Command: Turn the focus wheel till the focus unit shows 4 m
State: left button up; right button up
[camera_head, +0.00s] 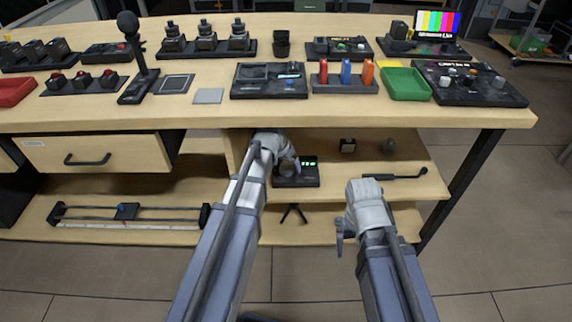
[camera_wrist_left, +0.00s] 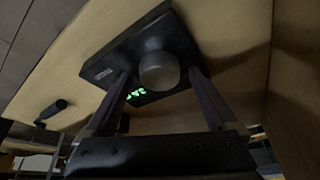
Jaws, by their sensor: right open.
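The focus unit (camera_head: 297,181) is a black box with a green lit display (camera_head: 309,163) on the shelf under the tabletop. In the left wrist view, the focus unit (camera_wrist_left: 112,62) carries a round grey focus wheel (camera_wrist_left: 159,71). Its green digits (camera_wrist_left: 135,94) are tilted and partly covered, and I cannot read them surely. My left gripper (camera_head: 291,163) is at the unit. In the left wrist view, the left gripper (camera_wrist_left: 160,76) has one finger on each side of the wheel, with a gap visible on both sides. My right gripper (camera_head: 344,236) is open and empty in front of the shelves.
The tabletop (camera_head: 215,115) overhangs the shelf. A small dark cube (camera_head: 347,145) and a black handled rod (camera_head: 395,176) lie on the shelf right of the unit. A small tripod (camera_head: 293,212) stands below. A drawer (camera_head: 95,153) is at the left.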

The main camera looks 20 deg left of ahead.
pick_arm(q)
jog(key=shift+r, duration=0.15)
jog(key=shift+s+r+p, duration=0.25)
jog(key=shift+r+p, duration=0.3)
jog(key=shift+p, duration=0.1)
jog(key=s+a, duration=0.2)
jog(key=s, duration=0.9)
jog(key=shift+s+a+f, duration=0.15)
jog(key=shift+s+a, duration=0.2)
jog(key=shift+w, duration=0.1)
jog(key=w+d, duration=0.1)
jog(key=w, duration=0.7)
jog(key=w+d, duration=0.1)
jog(key=w, duration=0.3)
jog(key=shift+w+d+f+b, duration=0.1)
jog(key=shift+d+f+b, duration=0.15)
jog(key=shift+d+b, duration=0.15)
jog(key=shift+f+b, duration=0.35)
jog(key=shift+r, duration=0.15)
